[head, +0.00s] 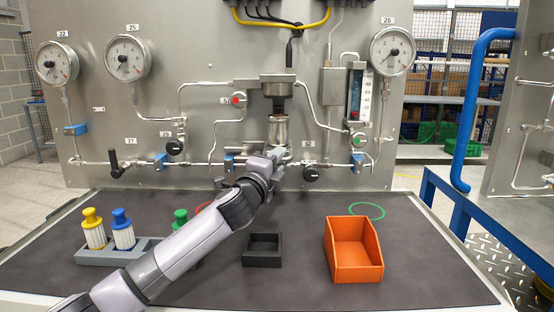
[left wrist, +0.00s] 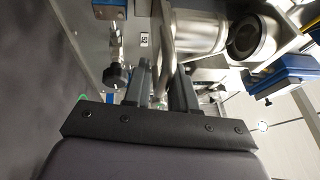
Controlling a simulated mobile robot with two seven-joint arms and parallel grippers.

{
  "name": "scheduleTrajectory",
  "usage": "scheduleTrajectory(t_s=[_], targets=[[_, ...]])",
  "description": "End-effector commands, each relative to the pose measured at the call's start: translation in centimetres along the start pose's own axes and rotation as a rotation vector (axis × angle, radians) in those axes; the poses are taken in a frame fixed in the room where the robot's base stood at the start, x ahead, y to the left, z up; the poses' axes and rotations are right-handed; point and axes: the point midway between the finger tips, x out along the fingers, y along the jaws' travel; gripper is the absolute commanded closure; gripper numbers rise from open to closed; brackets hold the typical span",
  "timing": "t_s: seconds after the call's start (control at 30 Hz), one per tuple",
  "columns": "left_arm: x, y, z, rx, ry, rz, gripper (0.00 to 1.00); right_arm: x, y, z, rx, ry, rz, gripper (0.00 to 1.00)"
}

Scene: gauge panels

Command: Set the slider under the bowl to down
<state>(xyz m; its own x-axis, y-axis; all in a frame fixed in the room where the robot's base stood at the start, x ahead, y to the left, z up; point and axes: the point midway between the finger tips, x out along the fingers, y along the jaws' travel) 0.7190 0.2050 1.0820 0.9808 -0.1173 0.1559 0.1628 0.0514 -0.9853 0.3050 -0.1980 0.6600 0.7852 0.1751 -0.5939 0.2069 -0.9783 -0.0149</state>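The metal bowl (head: 278,130) hangs at the middle of the panel, below a dark fitting. In the left wrist view the bowl seems to be the shiny cylinder (left wrist: 198,30) beyond the fingers. My left gripper (head: 280,154) is at the panel just under the bowl. It hides the place under the bowl, so I cannot make out the slider or its position. In the left wrist view the two fingers (left wrist: 162,82) stand apart, with a thin curved metal piece (left wrist: 166,42) between and beyond them. I cannot tell whether they touch it. My right gripper is out of view.
Black knobs (head: 310,174) and thin pipes lie close to the gripper. Gauges (head: 126,58) hang higher up. On the bench are a filter rack (head: 112,256), a black square tray (head: 262,261) and an orange bin (head: 368,266). A blue-railed frame stands right.

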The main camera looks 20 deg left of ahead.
Motion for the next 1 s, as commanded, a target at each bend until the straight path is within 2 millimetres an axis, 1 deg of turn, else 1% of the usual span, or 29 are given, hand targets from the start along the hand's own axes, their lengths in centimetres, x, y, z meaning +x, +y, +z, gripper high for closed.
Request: scheduleTrajectory(t_s=[0.03, 0.33, 0.47, 0.57, 0.9, 1.0], targets=[[-0.1, 0.5, -0.1, 0.0, 0.001, 0.007, 0.62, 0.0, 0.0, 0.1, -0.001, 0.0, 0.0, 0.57], [-0.1, 0.1, 0.0, 0.0, 0.0, 0.002, 0.62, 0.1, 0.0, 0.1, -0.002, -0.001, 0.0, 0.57], [-0.6, 0.1, 0.0, 0.0, 0.0, 0.001, 0.62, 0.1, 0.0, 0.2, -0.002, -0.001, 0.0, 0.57], [-1.5, 0.2, 0.0, 0.0, 0.0, 0.002, 0.62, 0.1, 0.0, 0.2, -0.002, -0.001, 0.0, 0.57], [-5.5, 0.3, 0.0, 0.001, 0.0, 0.004, 0.62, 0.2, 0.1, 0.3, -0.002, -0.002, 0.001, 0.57], [-6.3, 0.3, 0.0, 0.001, 0.0, 0.004, 0.62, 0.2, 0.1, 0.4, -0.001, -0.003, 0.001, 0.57]])
